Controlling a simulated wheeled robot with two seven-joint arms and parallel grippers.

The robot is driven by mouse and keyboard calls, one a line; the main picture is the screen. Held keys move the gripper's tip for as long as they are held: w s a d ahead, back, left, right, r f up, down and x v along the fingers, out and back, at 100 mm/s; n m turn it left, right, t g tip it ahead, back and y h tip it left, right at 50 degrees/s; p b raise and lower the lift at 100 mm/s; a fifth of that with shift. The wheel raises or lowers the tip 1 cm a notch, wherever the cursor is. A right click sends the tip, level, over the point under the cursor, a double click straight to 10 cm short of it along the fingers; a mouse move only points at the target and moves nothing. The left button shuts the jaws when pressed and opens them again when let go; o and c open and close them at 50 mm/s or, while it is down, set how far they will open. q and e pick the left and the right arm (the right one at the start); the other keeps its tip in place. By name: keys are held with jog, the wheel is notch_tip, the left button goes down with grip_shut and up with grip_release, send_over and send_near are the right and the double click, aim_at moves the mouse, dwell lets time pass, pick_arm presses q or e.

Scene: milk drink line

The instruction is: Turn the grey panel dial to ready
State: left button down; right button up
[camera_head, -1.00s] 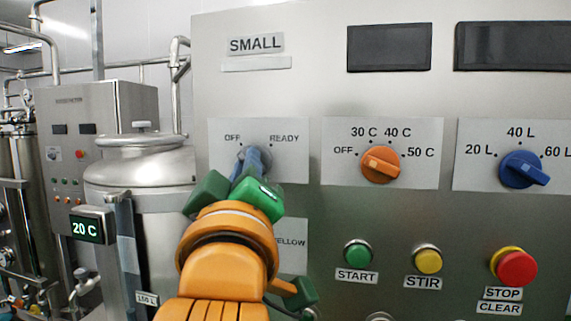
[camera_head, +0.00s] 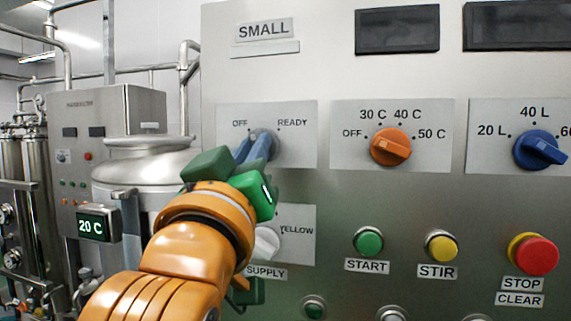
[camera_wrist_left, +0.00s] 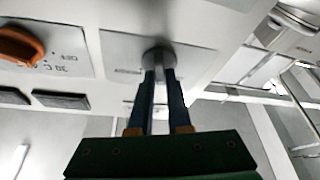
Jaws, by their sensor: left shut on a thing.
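The grey dial (camera_head: 266,136) sits on a light plate (camera_head: 300,150) marked OFF at left and READY at right, under the SMALL label. My left gripper (camera_head: 257,148) reaches it from below left, and its blue fingers are shut on the dial. The fingers cover most of the dial, so I cannot tell which mark it points to. In the left wrist view the two fingers reach the round grey dial (camera_wrist_left: 158,56), one on each side of it.
To the right are an orange temperature dial (camera_head: 390,146) and a blue volume dial (camera_head: 538,150). Below are green START (camera_head: 368,242), yellow STIR (camera_head: 441,246) and red STOP (camera_head: 537,254) buttons. A white dial (camera_head: 267,243) is partly behind my wrist. A steel tank (camera_head: 150,170) stands left.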

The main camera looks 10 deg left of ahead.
pick_arm(q)
jog(key=shift+a+r+m+g+h+b, duration=0.1)
jog(key=shift+m+g+h+b, duration=0.2)
jog(key=shift+m+h, duration=1.9)
jog(key=shift+a+f+m+g+h+b, duration=0.15)
jog(key=shift+m+g+h, duration=0.35)
jog(key=shift+m, duration=3.25)
jog(key=shift+d+r+m+g+h+b, duration=0.2)
jog(key=shift+m+h, duration=1.4)
jog(key=shift+m, duration=1.35)
jog(key=shift+a, duration=0.15)
jog(key=c, duration=0.9)
grip_release()
jog(key=shift+w, duration=0.1)
jog(key=shift+o, duration=0.2)
jog(key=b+v, duration=0.4)
jog(key=v, duration=0.3)
